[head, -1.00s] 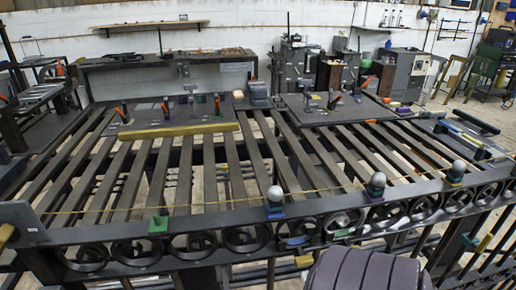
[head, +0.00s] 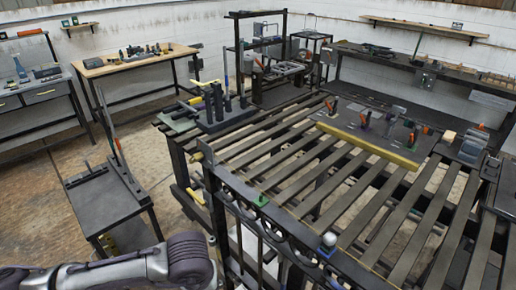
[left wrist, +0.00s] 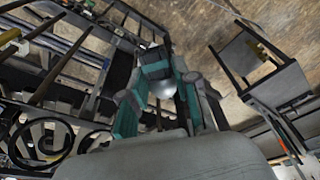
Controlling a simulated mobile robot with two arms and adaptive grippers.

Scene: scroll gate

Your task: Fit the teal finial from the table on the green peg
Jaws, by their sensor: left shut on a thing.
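The teal finial (left wrist: 155,66) shows in the left wrist view as a dark block with teal on it and a grey ball towards my palm. My left gripper (left wrist: 160,90) is shut on it, with a finger on each side. In the head view part of my left arm shows at the bottom left, but its gripper is out of that view. The green peg (head: 260,200) stands on the gate's top rail, left of a blue-based finial (head: 328,243). I cannot tell the peg in the left wrist view. My right gripper is in neither view.
The slatted gate table (head: 300,170) fills the right side, with a dark board (head: 365,135) of tools and a yellow bar on it. A dark cart (head: 108,205) stands at the left. Bare floor (head: 150,145) lies between. Ring scrolls (left wrist: 45,140) show below left in the wrist view.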

